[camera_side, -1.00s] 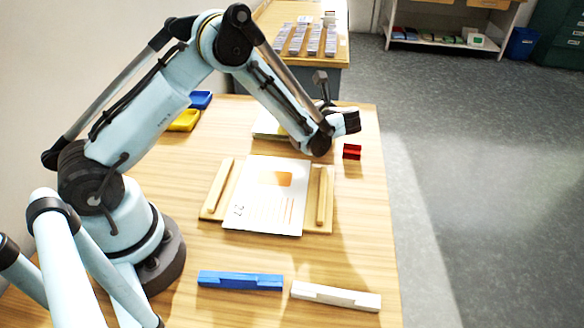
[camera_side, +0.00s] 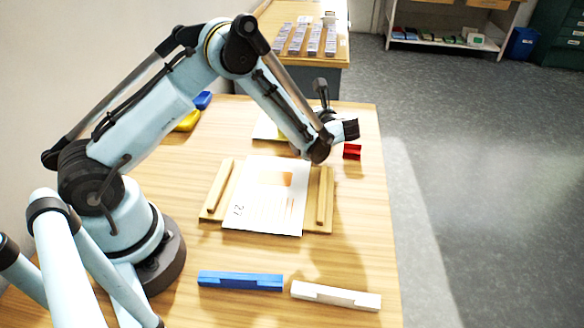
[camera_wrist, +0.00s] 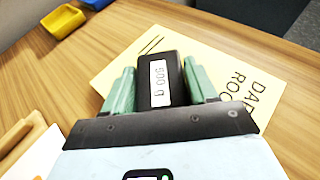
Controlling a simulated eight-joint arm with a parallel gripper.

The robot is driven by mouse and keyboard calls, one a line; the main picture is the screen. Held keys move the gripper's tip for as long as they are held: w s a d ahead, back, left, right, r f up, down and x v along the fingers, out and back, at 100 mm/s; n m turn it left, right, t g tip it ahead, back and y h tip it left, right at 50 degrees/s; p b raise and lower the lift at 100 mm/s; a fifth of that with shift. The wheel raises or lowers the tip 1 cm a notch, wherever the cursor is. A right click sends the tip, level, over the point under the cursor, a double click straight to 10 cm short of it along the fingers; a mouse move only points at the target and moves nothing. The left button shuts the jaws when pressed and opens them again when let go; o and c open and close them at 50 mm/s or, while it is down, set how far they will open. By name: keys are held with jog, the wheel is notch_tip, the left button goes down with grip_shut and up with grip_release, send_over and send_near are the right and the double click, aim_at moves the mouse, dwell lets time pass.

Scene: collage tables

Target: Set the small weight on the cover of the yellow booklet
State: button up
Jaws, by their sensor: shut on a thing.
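The small weight (camera_wrist: 172,62) is a dark block with a white "500 g" label. In the wrist view my gripper (camera_wrist: 158,68) is shut on it, with one green finger on each side. The yellow booklet (camera_wrist: 232,66) lies flat behind and beneath it, with dark print on its cover at the right. The weight overlaps the booklet's cover in this view; I cannot tell whether they touch. In the side view the booklet (camera_side: 264,127) is mostly hidden behind my forearm, and the fingers and the weight are not visible.
A white printed sheet (camera_side: 262,205) lies on a wooden board with two rails. A red holder (camera_side: 352,152) sits near the table's right edge. Yellow (camera_wrist: 63,21) and blue (camera_wrist: 97,3) trays stand at the back left. Blue (camera_side: 240,281) and white (camera_side: 335,295) bars lie in front.

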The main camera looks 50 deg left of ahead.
dwell(0.3)
jog(key=o, duration=1.5)
jog(key=shift+o, duration=0.2)
jog(key=shift+r, duration=3.45)
